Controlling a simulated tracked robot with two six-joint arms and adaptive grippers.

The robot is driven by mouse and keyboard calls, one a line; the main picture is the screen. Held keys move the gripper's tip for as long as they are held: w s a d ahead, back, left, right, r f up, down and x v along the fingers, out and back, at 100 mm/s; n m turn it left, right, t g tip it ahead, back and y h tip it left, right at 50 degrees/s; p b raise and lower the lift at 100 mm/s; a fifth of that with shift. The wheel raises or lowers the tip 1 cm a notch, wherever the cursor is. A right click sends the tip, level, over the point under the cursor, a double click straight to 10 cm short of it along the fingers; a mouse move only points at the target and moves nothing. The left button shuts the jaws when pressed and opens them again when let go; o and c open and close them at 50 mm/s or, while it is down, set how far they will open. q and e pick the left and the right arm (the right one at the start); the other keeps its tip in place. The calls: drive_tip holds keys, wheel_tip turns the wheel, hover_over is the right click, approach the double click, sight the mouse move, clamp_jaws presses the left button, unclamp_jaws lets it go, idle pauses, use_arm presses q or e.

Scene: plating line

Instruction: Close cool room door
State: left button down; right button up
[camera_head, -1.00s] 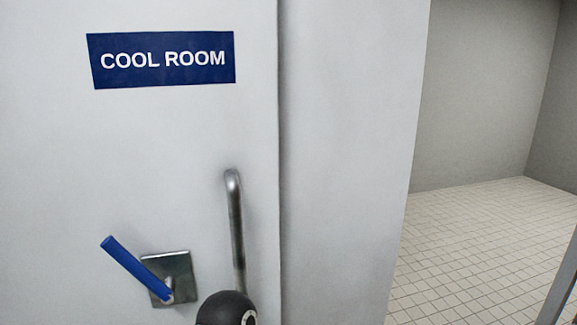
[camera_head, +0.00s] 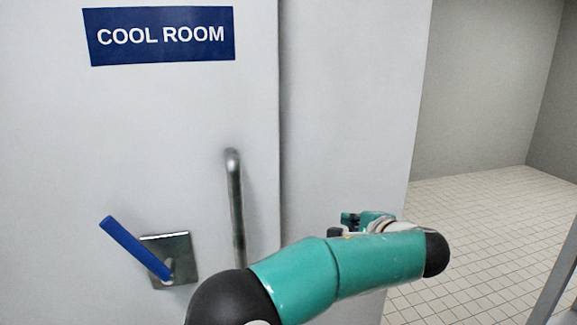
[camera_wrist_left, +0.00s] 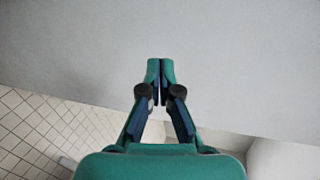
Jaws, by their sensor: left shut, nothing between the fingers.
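The white cool room door (camera_head: 130,120) fills the left of the head view, with a blue COOL ROOM sign (camera_head: 160,35) on it. It has an upright metal bar handle (camera_head: 235,205) and a blue lever (camera_head: 132,245) on a square metal plate. My left gripper (camera_head: 358,219) is partly hidden behind its own arm, right of the bar handle and in front of a pale face. In the left wrist view its fingertips (camera_wrist_left: 160,68) are together and empty, before a plain pale surface. I cannot tell whether they touch it. My right gripper is not in view.
Right of the door's vertical seam is a pale flat face (camera_head: 345,100). Beyond its right edge, a grey-walled space with a tiled floor (camera_head: 490,220) is open and clear. A grey post (camera_head: 560,285) stands at the lower right.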

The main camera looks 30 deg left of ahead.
use_arm(q)
drive_tip(key=s+a+r+n+g+y, duration=0.1)
drive_tip(key=s+r+n+y, duration=0.15)
drive_tip(key=r, duration=0.55)
drive_tip(key=s+a+r+n+y, duration=0.2)
drive_tip(key=s+r+y, duration=0.1)
drive_tip(key=r, duration=0.5)
drive_tip(key=shift+h, duration=0.25)
drive_tip(key=p+x, duration=0.3)
drive_tip(key=x, duration=0.6)
drive_tip(key=shift+w+a+f, duration=0.1)
drive_tip(key=shift+w+a, duration=0.15)
drive_tip(key=shift+w, duration=0.05)
drive_tip(key=s, duration=0.1)
drive_tip(key=s+a, duration=0.1)
drive_tip(key=shift+s+a+f, duration=0.1)
drive_tip(key=shift+s+a, duration=0.15)
drive_tip(key=shift+a, duration=0.1)
drive_tip(key=shift+s+a+f, duration=0.1)
drive_tip(key=shift+s+a, duration=0.15)
drive_tip(key=shift+s+b, duration=0.1)
drive_tip(key=shift+b, duration=0.2)
